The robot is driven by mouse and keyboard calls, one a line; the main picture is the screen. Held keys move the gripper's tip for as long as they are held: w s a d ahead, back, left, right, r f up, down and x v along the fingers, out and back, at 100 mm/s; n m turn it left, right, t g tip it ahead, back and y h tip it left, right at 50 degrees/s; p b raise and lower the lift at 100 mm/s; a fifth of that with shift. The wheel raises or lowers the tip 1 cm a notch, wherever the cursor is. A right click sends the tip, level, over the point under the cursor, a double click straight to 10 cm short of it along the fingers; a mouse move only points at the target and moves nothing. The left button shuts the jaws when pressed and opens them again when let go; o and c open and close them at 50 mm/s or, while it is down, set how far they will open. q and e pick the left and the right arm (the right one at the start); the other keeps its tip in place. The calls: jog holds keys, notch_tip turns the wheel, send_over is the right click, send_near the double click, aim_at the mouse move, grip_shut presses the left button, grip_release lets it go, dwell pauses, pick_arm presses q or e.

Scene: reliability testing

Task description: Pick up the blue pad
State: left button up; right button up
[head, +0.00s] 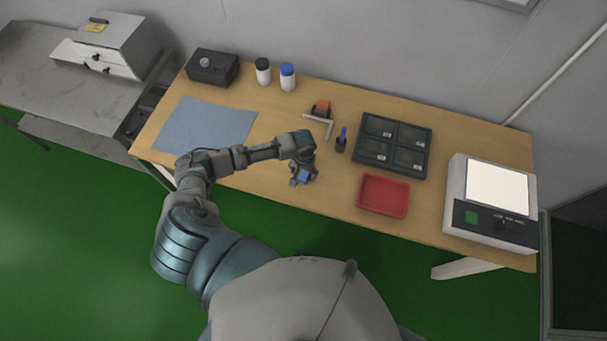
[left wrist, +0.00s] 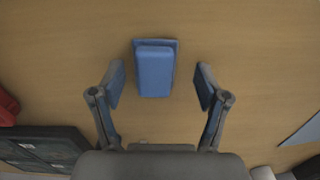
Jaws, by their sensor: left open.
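The blue pad (left wrist: 154,72) is a small rounded block on a slightly wider blue base. It lies on the bare wooden table. My left gripper (left wrist: 160,85) is open, with one finger on each side of the pad and a gap to it on both sides. In the head view my left gripper (head: 303,172) points down near the table's front edge, and the blue pad (head: 304,176) shows partly between its fingers. How high the fingers are above the table is hard to tell. My right gripper is not in view.
A red tray (head: 384,196) and a dark four-compartment tray (head: 393,145) stand to the right. A blue-grey mat (head: 204,127) lies left. An orange-topped item (head: 321,108), a metal bracket (head: 321,122) and a dark holder (head: 341,145) stand behind. A white device (head: 491,203) is far right.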

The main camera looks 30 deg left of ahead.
aim_at(305, 177)
pick_arm(q)
jog(key=shift+d+f, duration=0.1)
jog(key=shift+d, duration=0.35)
jog(key=c, duration=1.1)
jog(key=shift+c, duration=0.2)
jog(key=shift+a, duration=0.2)
jog(key=shift+a+r, duration=0.1)
jog(key=shift+r, duration=0.5)
notch_tip(305, 177, up, 2)
jog(key=shift+r, duration=0.1)
jog(key=shift+s+d+r, duration=0.15)
jog(key=shift+s+d, duration=0.35)
jog(key=s+d+r, duration=0.1)
jog(key=s+d, duration=0.7)
jog(key=s, duration=0.4)
jog(key=shift+d+r+p, duration=0.2)
jog(key=shift+d+p, duration=0.15)
jog(key=shift+p, duration=0.05)
